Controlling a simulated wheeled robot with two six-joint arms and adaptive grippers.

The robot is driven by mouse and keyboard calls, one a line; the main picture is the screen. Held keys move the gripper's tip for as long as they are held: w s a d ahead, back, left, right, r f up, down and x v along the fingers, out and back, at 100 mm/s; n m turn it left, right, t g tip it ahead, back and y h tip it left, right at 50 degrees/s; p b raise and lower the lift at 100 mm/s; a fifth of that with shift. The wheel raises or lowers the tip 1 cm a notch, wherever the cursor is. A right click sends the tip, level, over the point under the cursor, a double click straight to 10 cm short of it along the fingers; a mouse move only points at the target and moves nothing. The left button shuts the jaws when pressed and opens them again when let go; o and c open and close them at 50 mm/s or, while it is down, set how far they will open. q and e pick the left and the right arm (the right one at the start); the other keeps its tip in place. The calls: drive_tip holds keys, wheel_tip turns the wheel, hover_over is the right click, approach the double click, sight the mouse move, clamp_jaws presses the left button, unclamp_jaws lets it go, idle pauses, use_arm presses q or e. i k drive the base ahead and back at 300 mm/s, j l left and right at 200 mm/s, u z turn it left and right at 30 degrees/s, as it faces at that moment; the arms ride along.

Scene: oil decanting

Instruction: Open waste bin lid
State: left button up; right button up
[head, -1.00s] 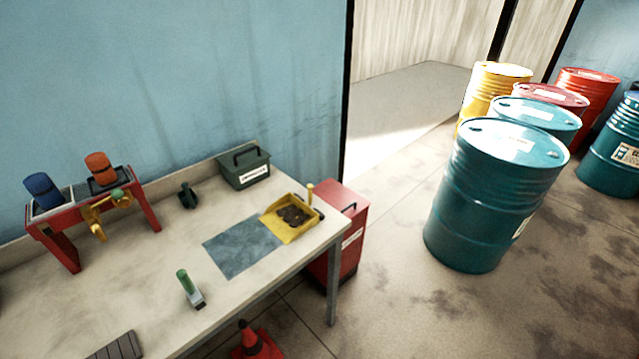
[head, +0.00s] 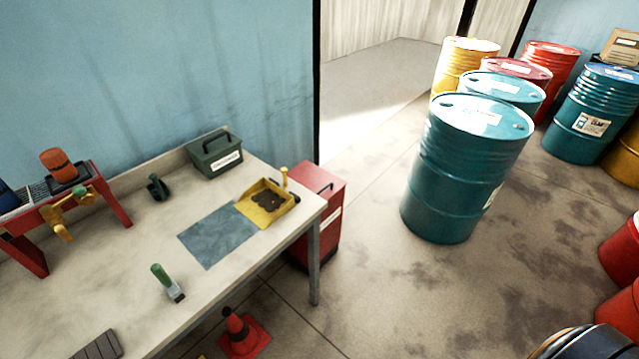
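The waste bin is most likely the red box-shaped bin (head: 322,218) on the floor at the right end of the workbench. It has a white label on its front and a dark handle on its flat top, and its lid (head: 318,180) looks shut. The bench end hides part of its left side. Neither of my grippers shows in the head view.
The workbench (head: 135,273) holds a yellow dustpan (head: 265,203) with dark debris, a green box (head: 217,155), a green-handled brush (head: 168,283) and a red stand (head: 112,200). A traffic cone (head: 240,331) stands by the bench. Teal drums (head: 440,200) stand right of the bin, with clear floor between.

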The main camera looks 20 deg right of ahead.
sight(318, 181)
drive_tip(key=i+l, duration=0.15)
drive_tip(key=l, duration=0.25)
drive_tip(key=i+l+u, duration=0.1)
drive_tip(key=l, duration=0.35)
drive_tip(key=i+l, duration=0.25)
drive_tip(key=l, duration=0.15)
drive_tip(key=i+l+u, duration=0.1)
drive_tip(key=l, duration=0.35)
drive_tip(key=i+l+u, duration=0.1)
drive_tip(key=l, duration=0.35)
drive_tip(key=i+l, duration=0.2)
drive_tip(key=l, duration=0.25)
drive_tip(key=i+l+u, duration=0.1)
drive_tip(key=l, duration=0.35)
drive_tip(key=i+l, duration=0.1)
drive_tip(key=l, duration=0.35)
